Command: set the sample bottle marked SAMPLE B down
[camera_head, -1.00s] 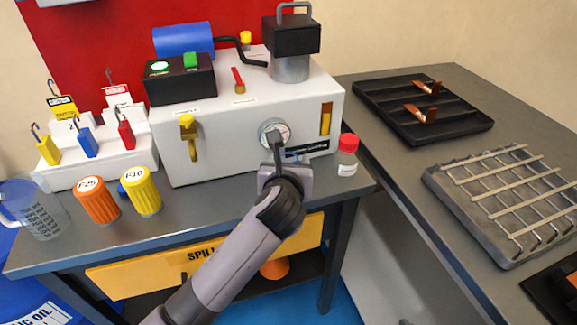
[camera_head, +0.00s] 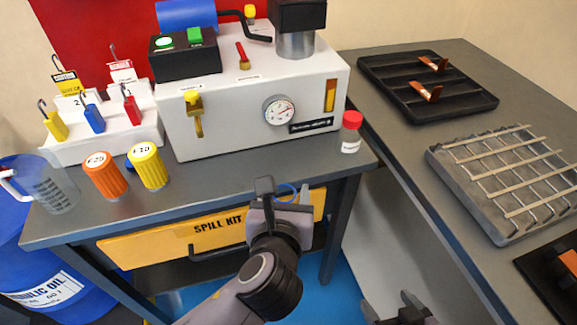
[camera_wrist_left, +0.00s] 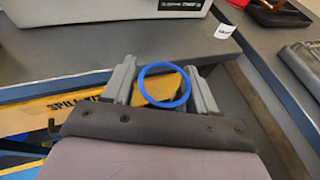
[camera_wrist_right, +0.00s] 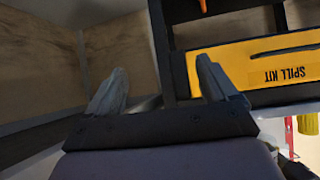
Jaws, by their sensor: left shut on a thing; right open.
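The sample bottle (camera_head: 350,138), clear with a red cap and white label, stands upright on the bench right of the machine; its marking is too small to read. Its lower part shows at the top of the left wrist view (camera_wrist_left: 224,31). My left gripper (camera_head: 285,194) is in front of the bench's front edge, apart from the bottle. It is shut on a blue ring (camera_wrist_left: 164,85), seen between its fingers in the left wrist view. My right gripper (camera_head: 394,308) is low at the bottom of the head view, open and empty; its spread fingers show in the right wrist view (camera_wrist_right: 160,85).
The white machine (camera_head: 250,110) with a gauge (camera_head: 279,110) fills the bench's back. Orange (camera_head: 104,177) and yellow (camera_head: 148,167) containers and a clear jug (camera_head: 48,190) stand left. A black tray (camera_head: 380,75) and a wire-topped tray (camera_head: 470,205) occupy the right table. The bench front (camera_head: 215,198) is clear.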

